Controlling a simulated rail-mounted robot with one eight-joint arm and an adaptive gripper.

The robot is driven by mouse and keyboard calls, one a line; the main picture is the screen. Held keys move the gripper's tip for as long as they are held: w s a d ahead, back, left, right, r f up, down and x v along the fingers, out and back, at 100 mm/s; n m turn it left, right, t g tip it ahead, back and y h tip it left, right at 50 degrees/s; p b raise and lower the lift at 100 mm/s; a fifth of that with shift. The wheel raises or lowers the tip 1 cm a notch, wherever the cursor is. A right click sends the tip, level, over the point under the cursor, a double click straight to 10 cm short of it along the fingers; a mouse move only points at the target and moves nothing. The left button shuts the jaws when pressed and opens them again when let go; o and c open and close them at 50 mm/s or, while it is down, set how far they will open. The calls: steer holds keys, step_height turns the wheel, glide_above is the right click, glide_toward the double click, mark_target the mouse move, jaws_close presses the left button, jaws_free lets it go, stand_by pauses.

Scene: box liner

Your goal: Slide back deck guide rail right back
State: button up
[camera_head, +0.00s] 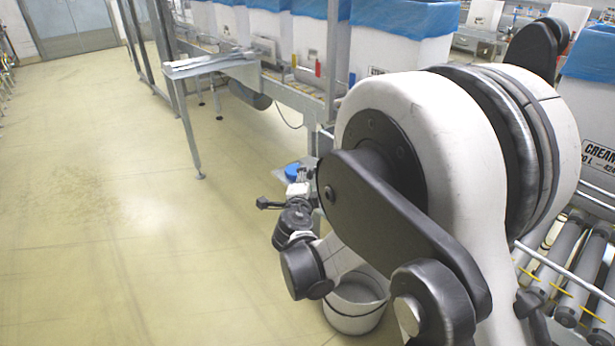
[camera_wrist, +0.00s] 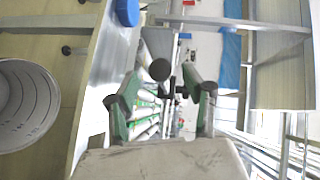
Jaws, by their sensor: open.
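My gripper (camera_wrist: 165,88) is open in the wrist view, its two dark fingers with green sides spread apart. A round black knob (camera_wrist: 160,70) shows between and beyond the fingertips; I cannot tell whether they touch. Smaller dark fittings lie just behind it. A grey metal bar (camera_wrist: 235,22) crosses the top of the wrist view. I cannot tell for sure which part is the deck guide rail. In the head view my gripper (camera_head: 272,204) is small, beside the machine's near end, and my large arm joint hides much of the machine.
Rollers (camera_wrist: 145,122) lie beyond the fingers. A blue round cap (camera_wrist: 127,12) is on the panel at upper left. White boxes with blue liners (camera_head: 405,15) line the conveyor. The floor at left is clear.

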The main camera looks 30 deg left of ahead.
steer(key=v, duration=0.8)
steer(key=shift+s, duration=0.2)
steer(key=shift+d, duration=0.1)
